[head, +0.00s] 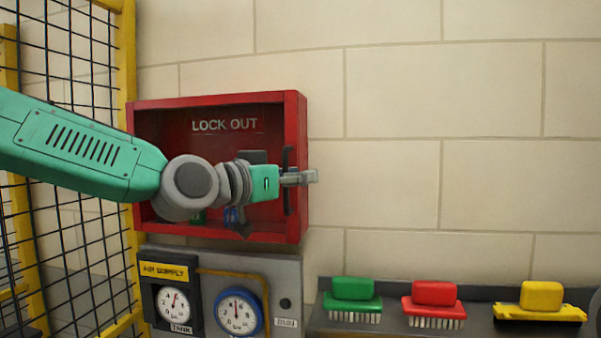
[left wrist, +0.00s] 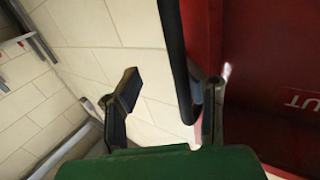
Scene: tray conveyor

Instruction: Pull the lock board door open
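The red lock board (head: 218,101) hangs on the wall in the head view, with "LOCK OUT" lettering on its face. I see no clear gap at its door. A black upright bar handle (head: 288,204) is near its right edge. The handle also shows in the left wrist view (left wrist: 174,50). My left gripper (head: 300,178) is at the handle, in front of the board. In the left wrist view its two fingers (left wrist: 168,105) are spread apart, with the handle's end between them, closer to the right finger. I cannot tell whether they touch. My right gripper is out of view.
A yellow-framed mesh fence (head: 125,60) stands left of the board. A gauge panel (head: 275,270) is below it. Green (head: 352,290), red (head: 434,295) and yellow (head: 541,297) brushes sit on a grey shelf at lower right. The wall right of the board is clear.

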